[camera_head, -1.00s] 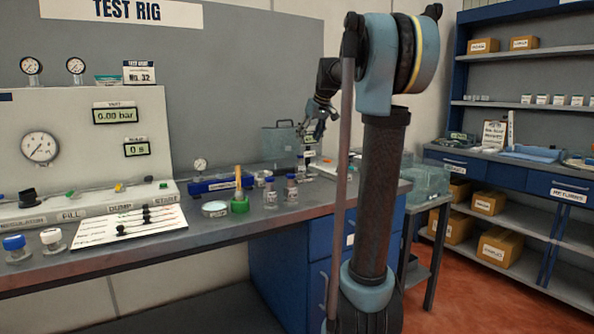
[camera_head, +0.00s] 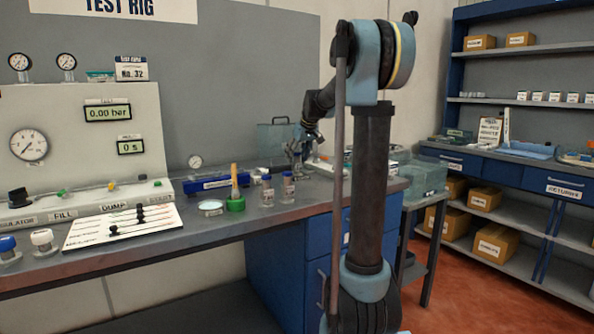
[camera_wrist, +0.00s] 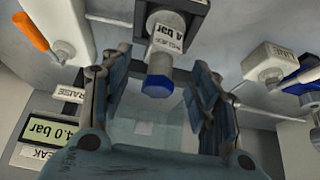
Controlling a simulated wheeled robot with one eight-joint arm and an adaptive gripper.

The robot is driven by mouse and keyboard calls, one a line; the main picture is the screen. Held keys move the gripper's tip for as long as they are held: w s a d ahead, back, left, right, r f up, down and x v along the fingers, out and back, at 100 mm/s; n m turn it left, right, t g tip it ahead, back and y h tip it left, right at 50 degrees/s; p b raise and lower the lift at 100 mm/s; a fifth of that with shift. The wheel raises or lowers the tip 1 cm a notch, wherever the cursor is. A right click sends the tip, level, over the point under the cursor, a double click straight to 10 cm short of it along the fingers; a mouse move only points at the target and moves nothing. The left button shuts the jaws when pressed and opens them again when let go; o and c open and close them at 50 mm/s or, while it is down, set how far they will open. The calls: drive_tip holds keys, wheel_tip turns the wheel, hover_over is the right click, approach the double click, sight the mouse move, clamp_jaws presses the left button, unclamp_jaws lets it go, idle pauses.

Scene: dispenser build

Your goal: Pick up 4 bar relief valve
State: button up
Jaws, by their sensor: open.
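The 4 bar relief valve (camera_wrist: 167,32) shows upside down in the wrist view, at top centre. It has a grey cylindrical body, a white label reading "4 bar" and a blue hex-shaped end (camera_wrist: 158,87). My gripper (camera_wrist: 153,80) is open, with one finger on either side of the valve's blue end and visible space between. No contact is visible.
In the wrist view, a white fitting with an orange lever (camera_wrist: 30,32) is at left, above a "4.0 bar" display (camera_wrist: 52,131). A white block labelled "LINE" (camera_wrist: 272,60) is at right.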

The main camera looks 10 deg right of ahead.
sight(295, 163)
drive_tip(key=shift+x, duration=2.65)
drive_tip(key=shift+w+r, duration=0.15)
clamp_jaws()
